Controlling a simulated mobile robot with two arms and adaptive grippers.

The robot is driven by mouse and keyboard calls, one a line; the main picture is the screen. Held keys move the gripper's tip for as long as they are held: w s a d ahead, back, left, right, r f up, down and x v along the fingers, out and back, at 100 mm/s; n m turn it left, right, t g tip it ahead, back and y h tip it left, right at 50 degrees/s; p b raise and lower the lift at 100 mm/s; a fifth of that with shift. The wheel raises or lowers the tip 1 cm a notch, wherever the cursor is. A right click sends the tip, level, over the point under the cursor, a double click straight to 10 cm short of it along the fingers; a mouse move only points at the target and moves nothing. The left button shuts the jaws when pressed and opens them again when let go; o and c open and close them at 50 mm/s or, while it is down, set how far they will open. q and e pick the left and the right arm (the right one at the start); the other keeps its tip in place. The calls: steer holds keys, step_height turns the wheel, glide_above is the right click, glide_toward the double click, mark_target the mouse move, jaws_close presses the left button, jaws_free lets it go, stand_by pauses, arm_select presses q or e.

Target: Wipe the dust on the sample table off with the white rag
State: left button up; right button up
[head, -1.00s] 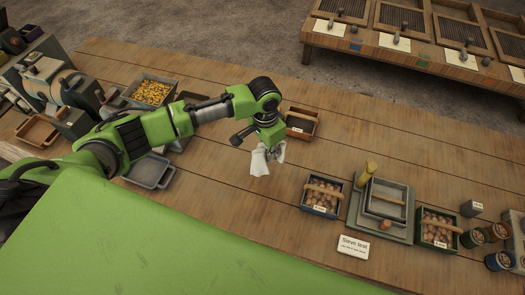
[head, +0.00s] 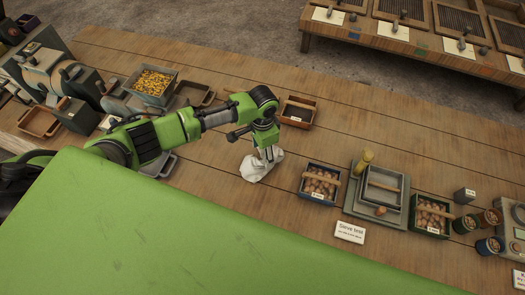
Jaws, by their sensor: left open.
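The white rag (head: 260,166) lies crumpled on the wooden sample table (head: 230,200), left of a box of brown lumps. My left gripper (head: 268,156) is open just above the rag, its fingers pointing down at it and partly hiding it. Whether the fingertips touch the rag cannot be told. No dust patch can be made out clearly on the bare wood. My right gripper is not in view.
An orange-brown tray (head: 298,112) stands close behind the gripper. Right are a box of lumps (head: 320,183), a sieve stand (head: 379,195) and a "Sieve test" card (head: 349,232). A bin of yellow pieces (head: 153,85) stands left. Bare wood lies left of the rag.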

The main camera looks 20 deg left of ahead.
arm_select(q)
step_height(320, 180, down, 4)
steer(key=shift+b, duration=1.2)
steer(key=c, duration=0.3)
jaws_close()
